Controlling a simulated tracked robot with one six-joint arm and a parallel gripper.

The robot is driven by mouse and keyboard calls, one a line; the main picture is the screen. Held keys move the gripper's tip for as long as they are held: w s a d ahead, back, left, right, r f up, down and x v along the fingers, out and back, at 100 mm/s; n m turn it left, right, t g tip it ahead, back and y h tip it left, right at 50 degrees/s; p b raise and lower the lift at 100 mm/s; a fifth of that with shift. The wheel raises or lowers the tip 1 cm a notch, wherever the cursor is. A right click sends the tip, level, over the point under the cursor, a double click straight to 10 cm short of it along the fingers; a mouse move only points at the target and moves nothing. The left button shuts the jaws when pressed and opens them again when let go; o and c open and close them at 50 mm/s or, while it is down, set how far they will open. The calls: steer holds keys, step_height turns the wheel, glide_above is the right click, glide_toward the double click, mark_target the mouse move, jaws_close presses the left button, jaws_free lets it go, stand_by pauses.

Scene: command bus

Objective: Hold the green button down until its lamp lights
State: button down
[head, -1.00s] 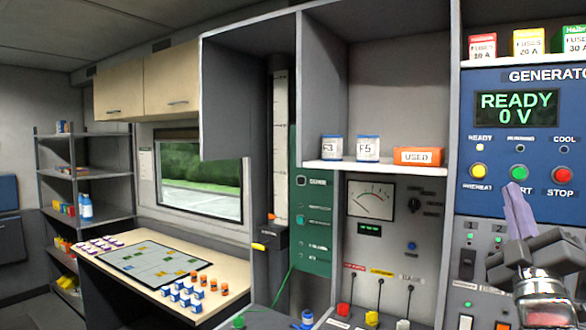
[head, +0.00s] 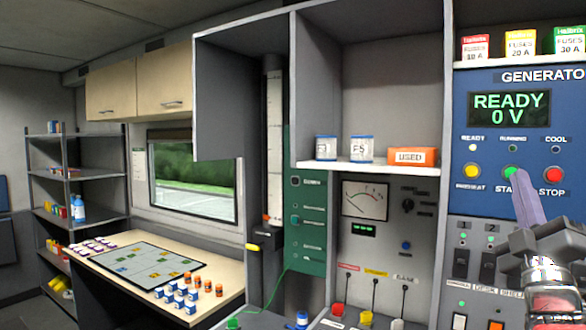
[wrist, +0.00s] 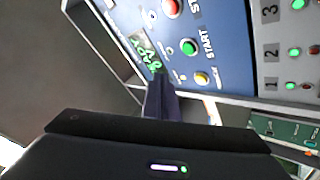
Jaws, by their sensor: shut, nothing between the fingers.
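The green START button (head: 510,172) sits on the blue generator panel (head: 560,120), between the yellow PREHEAT button (head: 471,171) and the red STOP button (head: 554,174). Above it is the small RUNNING lamp (head: 510,148), which looks dim. My gripper (head: 519,178) is shut and empty, its tip overlapping the green button's lower edge in the head view. In the wrist view the fingertips (wrist: 160,75) show beside the green button (wrist: 188,47), with a gap in the picture. I cannot tell whether they touch it.
The panel display (head: 508,109) reads READY 0 V. Fuse boxes (head: 521,43) stand on the shelf above. Below the panel are numbered switches (head: 487,265). To the left is an open shelf with an orange USED box (head: 413,157) and a meter (head: 365,200).

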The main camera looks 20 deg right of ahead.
steer(key=w+d, duration=0.3)
steer(key=d, duration=0.1)
steer(key=shift+w+d, duration=0.15)
steer(key=shift+w, duration=0.25)
stand_by(1.8)
steer(key=shift+w+d, duration=0.5)
steer(key=shift+d, duration=0.1)
stand_by(1.0)
steer(key=shift+s+a, duration=0.1)
stand_by(1.1)
steer(key=shift+s+a, duration=0.45)
steer(key=shift+a, duration=0.05)
steer(key=shift+a, duration=0.1)
steer(key=shift+s+a, duration=1.65)
steer(key=shift+a, duration=0.15)
